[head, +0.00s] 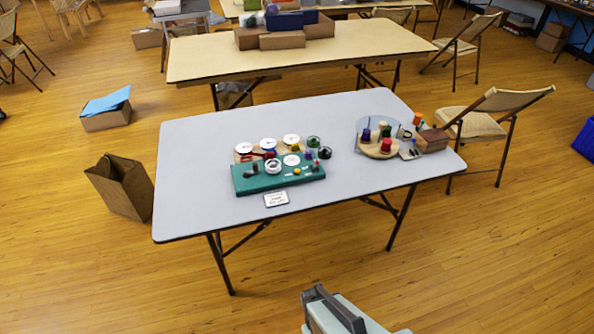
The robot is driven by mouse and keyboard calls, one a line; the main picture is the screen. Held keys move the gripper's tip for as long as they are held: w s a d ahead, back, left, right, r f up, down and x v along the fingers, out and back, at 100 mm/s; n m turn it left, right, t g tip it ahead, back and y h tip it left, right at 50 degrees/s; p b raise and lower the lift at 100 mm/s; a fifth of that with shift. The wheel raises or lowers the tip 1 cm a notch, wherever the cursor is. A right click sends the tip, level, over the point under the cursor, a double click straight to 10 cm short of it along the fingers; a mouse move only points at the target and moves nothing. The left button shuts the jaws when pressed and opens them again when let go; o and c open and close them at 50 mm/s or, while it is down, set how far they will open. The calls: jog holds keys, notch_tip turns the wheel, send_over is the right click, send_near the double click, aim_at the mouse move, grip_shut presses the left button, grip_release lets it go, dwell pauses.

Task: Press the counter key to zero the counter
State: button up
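A teal device (278,180) sits on the grey table, left of its middle. Its top carries a white ring-shaped part (273,167), a flat white disc (291,160), a small yellow part (297,171) and small dark and red parts. I cannot tell which of these is the counter key, and no counter reading is legible. A small white card (276,199) with dark print lies in front of the device; its text is too small to read. My gripper's fingers do not show. Only a grey-green and dark part of my own body shows at the bottom edge.
Behind the device stand white-topped round items (268,145) and green and dark jars (313,143). A round wooden board (372,153) with spools and a brown box (433,140) are at the table's right. The grey tabletop (195,215) is clear at front left.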

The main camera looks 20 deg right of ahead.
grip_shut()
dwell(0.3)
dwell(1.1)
